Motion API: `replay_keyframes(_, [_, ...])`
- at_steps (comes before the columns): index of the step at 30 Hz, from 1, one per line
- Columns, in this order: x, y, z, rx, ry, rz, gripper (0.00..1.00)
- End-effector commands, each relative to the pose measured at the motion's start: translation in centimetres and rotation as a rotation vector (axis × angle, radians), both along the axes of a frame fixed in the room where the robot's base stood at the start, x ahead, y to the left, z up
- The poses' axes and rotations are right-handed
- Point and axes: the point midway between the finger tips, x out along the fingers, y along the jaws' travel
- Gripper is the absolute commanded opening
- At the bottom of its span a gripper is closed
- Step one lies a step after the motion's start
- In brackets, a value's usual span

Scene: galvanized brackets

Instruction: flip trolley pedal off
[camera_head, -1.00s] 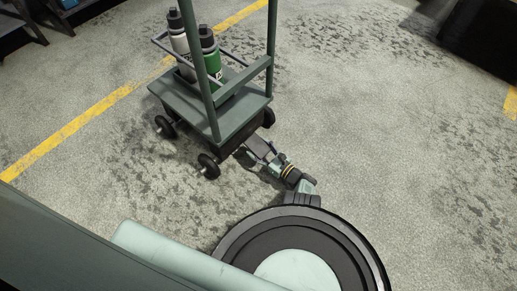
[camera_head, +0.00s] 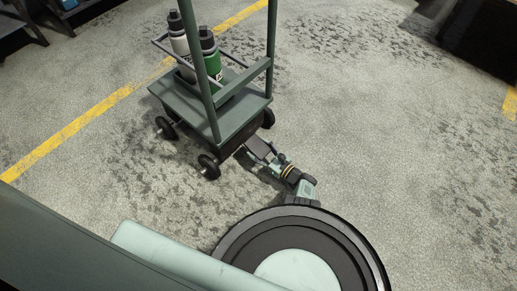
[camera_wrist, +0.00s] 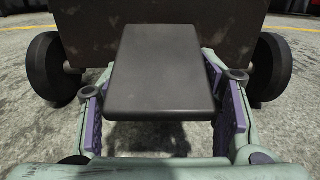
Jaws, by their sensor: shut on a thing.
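The trolley (camera_head: 232,122) stands on the floor in the head view, a green-grey platform on black wheels with an upright handle frame. Its dark flat pedal (camera_head: 258,149) sticks out from the near end, low down. In the wrist view the pedal (camera_wrist: 160,75) fills the middle, in front of the trolley's dark end face (camera_wrist: 240,35). My gripper (camera_head: 264,157) reaches the pedal from the near right. In the wrist view my gripper (camera_wrist: 162,105) has one finger on each side of the pedal, shut on it. The pedal's underside is hidden.
Wheels show at both sides in the wrist view (camera_wrist: 50,70). The floor (camera_head: 380,130) to the right is clear. A yellow line (camera_head: 75,130) runs at left.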

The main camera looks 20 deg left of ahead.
Motion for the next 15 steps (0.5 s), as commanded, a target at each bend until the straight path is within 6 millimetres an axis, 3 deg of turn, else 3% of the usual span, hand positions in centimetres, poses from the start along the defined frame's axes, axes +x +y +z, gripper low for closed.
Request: replay_keyframes(15, [-0.4,-0.6,2.9,-0.259,0.091,0.003,0.07])
